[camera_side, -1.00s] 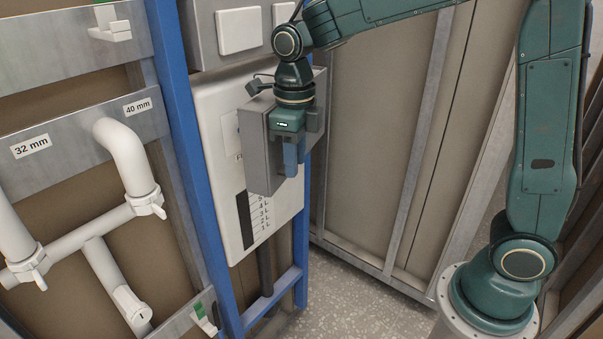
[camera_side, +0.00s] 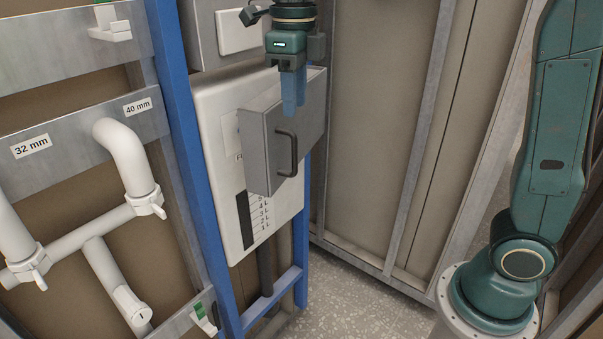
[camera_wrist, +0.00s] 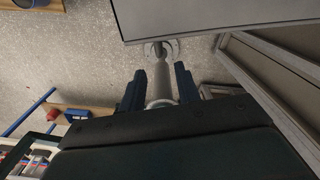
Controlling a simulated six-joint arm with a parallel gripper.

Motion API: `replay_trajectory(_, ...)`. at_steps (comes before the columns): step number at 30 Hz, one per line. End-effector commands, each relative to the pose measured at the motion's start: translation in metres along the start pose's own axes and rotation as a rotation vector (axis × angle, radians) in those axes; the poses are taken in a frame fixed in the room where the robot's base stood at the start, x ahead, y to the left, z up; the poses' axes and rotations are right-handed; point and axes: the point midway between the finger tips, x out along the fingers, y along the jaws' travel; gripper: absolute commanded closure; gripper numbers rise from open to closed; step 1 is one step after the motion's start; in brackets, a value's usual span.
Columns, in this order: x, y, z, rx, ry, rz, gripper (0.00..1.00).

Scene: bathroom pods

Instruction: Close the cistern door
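The cistern (camera_side: 205,140) is a white panel with a litre scale, mounted in a blue frame. Its grey, box-like door (camera_side: 262,150) stands out from the panel's face, with a dark upright handle (camera_side: 293,155). My gripper (camera_side: 293,98) points down and is above the handle, overlapping the door's upper part in the side view. In the wrist view my gripper (camera_wrist: 160,82) has its two dark blue fingers apart, with nothing held between them. A pale grey surface, likely part of the door (camera_wrist: 220,12), fills the top of the wrist view. The handle is not clearly visible there.
White pipes (camera_side: 125,160) and metal rails are at the left in the side view. A flush plate (camera_side: 238,28) is above the cistern. A beige framed wall (camera_side: 385,130) stands behind. Speckled floor (camera_side: 350,290) is clear below.

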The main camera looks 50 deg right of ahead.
Motion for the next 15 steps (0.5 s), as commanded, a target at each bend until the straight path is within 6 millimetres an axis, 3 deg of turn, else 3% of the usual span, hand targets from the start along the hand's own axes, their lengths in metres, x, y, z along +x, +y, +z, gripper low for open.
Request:
replay_trajectory(6,-0.017,0.000,0.000,0.000,0.000,0.000,0.67)
replay_trajectory(15,-0.021,0.000,0.000,0.000,0.001,0.000,0.67)
